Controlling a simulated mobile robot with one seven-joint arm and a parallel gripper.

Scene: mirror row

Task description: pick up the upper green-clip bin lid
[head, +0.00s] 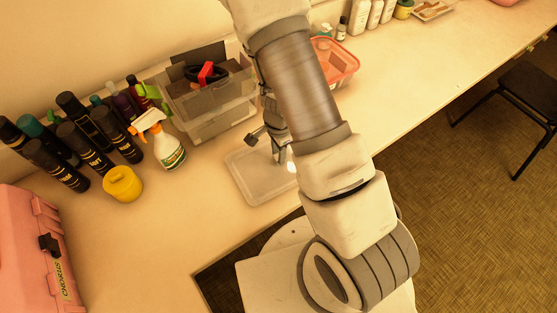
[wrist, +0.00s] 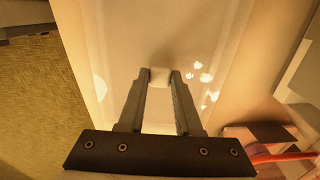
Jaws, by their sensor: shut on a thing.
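The bin lid (head: 250,180) is a clear, pale rectangular panel over the counter, in front of the stacked bins. In the wrist view the lid (wrist: 130,35) fills the middle, with a small pale knob (wrist: 160,77) on it. My gripper (head: 279,158) points down at the lid; in the wrist view its fingertips (wrist: 160,80) are closed on the knob. I cannot tell whether the lid touches the counter. The upper clear bin (head: 180,108) stands uncovered with dark items and a red thing inside. Green clips (head: 140,91) show at its left side.
A spray bottle (head: 168,152), a yellow tub (head: 123,184) and several dark bottles (head: 85,148) stand at left. A pink case (head: 25,235) is at far left. An orange-pink container (head: 342,68) stands behind my arm. The counter at front left is clear.

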